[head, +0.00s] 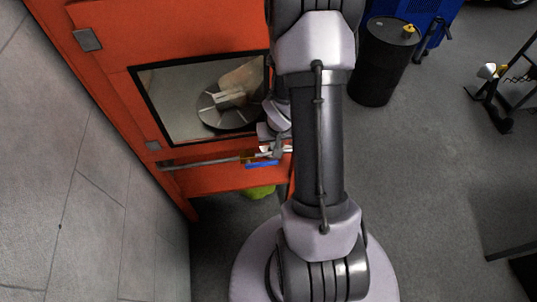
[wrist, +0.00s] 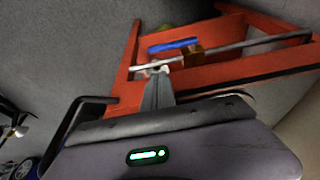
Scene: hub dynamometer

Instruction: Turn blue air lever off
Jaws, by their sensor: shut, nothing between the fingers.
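The blue air lever (head: 262,165) sits low on the front of the orange machine, beside a brass valve body (head: 247,157) on a grey pipe. In the wrist view the blue lever (wrist: 173,46) lies roughly along the pipe, with the brass valve body (wrist: 194,56) at its right end. My gripper (wrist: 155,69) is shut and empty. Its fingertips appear close to the pipe, left of the valve and just below the lever in the wrist view; I cannot tell whether they touch. In the head view my arm partly hides the gripper (head: 265,151).
The orange machine (head: 110,60) has a window with a round hub behind it. The grey pipe (head: 200,162) runs across its lower front. A grey wall (head: 90,200) stands at the left. A black drum (head: 385,65) stands at the upper right. Open floor (head: 430,170) lies to the right.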

